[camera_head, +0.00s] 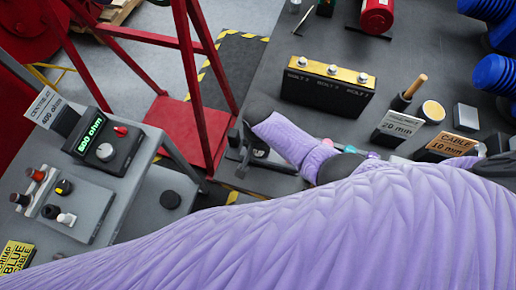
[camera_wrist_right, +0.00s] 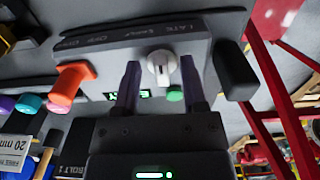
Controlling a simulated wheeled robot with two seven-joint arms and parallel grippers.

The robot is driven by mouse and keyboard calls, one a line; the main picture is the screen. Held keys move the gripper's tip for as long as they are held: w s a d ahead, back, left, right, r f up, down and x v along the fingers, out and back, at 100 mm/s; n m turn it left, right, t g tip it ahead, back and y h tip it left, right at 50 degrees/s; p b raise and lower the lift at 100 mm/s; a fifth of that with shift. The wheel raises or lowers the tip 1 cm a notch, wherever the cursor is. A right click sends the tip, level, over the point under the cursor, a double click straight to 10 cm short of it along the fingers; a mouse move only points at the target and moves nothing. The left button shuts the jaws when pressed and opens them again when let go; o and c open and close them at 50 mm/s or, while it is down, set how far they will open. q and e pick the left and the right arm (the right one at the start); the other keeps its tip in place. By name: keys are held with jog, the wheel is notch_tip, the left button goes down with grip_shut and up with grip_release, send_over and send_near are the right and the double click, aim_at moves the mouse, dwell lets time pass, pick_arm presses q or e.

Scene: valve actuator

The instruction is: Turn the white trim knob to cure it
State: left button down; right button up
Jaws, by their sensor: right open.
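In the right wrist view, a white knob (camera_wrist_right: 160,62) stands on a grey panel (camera_wrist_right: 95,38) with small lettering along it. My right gripper (camera_wrist_right: 160,78) is open, with one dark finger on each side of the knob. I cannot tell whether either finger touches it. In the head view, my purple sleeve and dark wrist reach over the panel (camera_head: 280,178) at the bench's left edge and hide most of it. My left gripper is not in view.
An orange knob (camera_wrist_right: 75,82), a green display (camera_wrist_right: 144,94) and a dark block (camera_wrist_right: 235,70) are near the fingers. A bolt box (camera_head: 327,90) stands behind my wrist. A 600 ohm device (camera_head: 110,145) stands left, past a red frame (camera_head: 195,110).

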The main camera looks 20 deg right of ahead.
jog(key=shift+w, duration=0.1)
jog(key=shift+c, duration=0.4)
grip_shut()
jog(key=n+p, duration=0.1)
jog(key=n, duration=0.2)
jog(key=shift+n, duration=0.3)
jog(key=n+p, duration=0.1)
jog(key=n, duration=0.4)
jog(key=shift+d, duration=0.2)
jog(key=shift+n, duration=0.3)
